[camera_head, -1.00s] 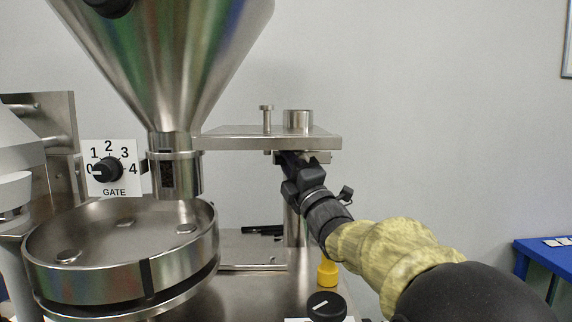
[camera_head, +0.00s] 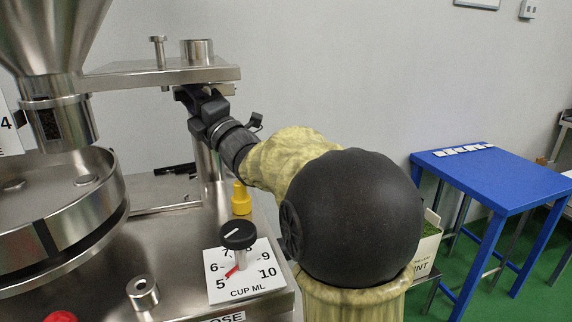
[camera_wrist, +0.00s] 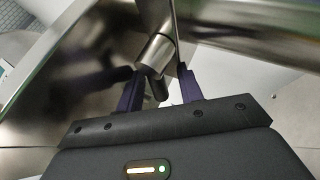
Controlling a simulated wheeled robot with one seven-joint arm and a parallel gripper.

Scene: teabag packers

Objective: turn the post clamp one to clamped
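The post clamp (camera_wrist: 156,54) shows in the wrist view as a short metal cylinder with a dark stub, just ahead of and between my fingertips. In the head view a small metal part of it (camera_head: 222,88) shows under the flat metal arm plate (camera_head: 120,78), beside the upright post (camera_head: 210,165); my gripper hides most of it. My gripper (camera_head: 188,95) is raised to the underside of the plate. In the wrist view its two dark fingers (camera_wrist: 160,78) stand apart on either side of the stub, with gaps visible. Whether they touch the clamp I cannot tell.
The steel hopper (camera_head: 40,35) and round pan (camera_head: 65,225) stand at left. Below are a yellow cap (camera_head: 241,198), a cup dial (camera_head: 238,236) and a metal knob (camera_head: 143,292).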

